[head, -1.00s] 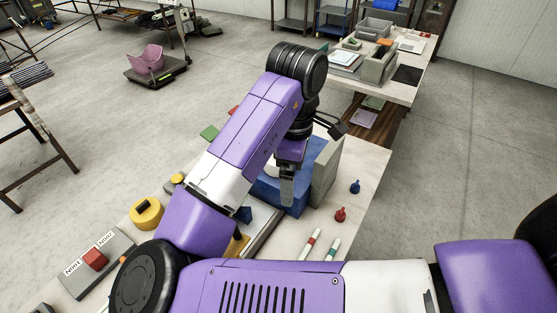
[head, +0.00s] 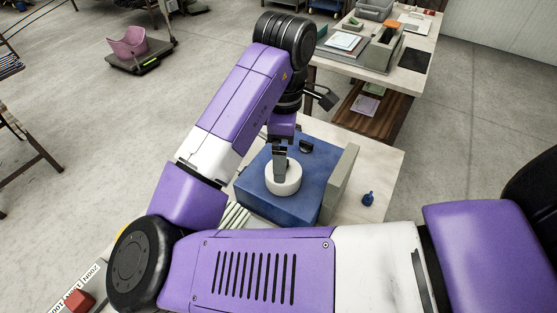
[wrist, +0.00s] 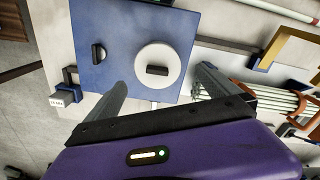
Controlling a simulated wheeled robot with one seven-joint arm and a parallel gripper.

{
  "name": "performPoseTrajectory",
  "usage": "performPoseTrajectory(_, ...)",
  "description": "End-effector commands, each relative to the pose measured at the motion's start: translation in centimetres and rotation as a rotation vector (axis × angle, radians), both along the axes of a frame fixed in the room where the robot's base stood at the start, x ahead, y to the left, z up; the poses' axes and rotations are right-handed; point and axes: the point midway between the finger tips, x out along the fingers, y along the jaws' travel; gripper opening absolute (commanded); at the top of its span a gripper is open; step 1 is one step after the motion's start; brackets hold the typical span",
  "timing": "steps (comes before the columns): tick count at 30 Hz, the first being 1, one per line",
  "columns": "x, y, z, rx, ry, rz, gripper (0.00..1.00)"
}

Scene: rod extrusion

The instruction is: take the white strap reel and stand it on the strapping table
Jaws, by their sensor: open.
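The white strap reel (head: 284,184) lies flat on a blue box-like top (head: 255,185). In the wrist view the reel (wrist: 145,60) is a white disc with a dark bar-shaped piece at its middle. My gripper (head: 280,176) points down over the reel. In the wrist view my gripper (wrist: 163,79) is open, with one finger on each side of the reel's near edge and nothing held. I cannot tell whether the fingertips touch the reel. Which surface is the strapping table is not clear from these frames.
A dark knob-like part (head: 306,146) sits on the blue top, beside a grey upright panel (head: 340,183). Pale rods (head: 235,215) lie at the left. A separate table (head: 393,88) with trays stands behind.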

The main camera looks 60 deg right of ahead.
Motion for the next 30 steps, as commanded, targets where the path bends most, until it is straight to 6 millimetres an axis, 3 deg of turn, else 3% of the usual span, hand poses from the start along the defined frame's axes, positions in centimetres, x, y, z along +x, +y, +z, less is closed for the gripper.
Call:
performPoseTrajectory(19, 0.3, 0.1, -7.2, 0.002, 0.001, 0.001, 1.00)
performPoseTrajectory(28, 0.3, 0.0, -7.7, -0.001, 0.000, 0.000, 1.00)
performPoseTrajectory(30, 0.3, 0.0, -7.7, -0.001, 0.000, 0.000, 0.90)
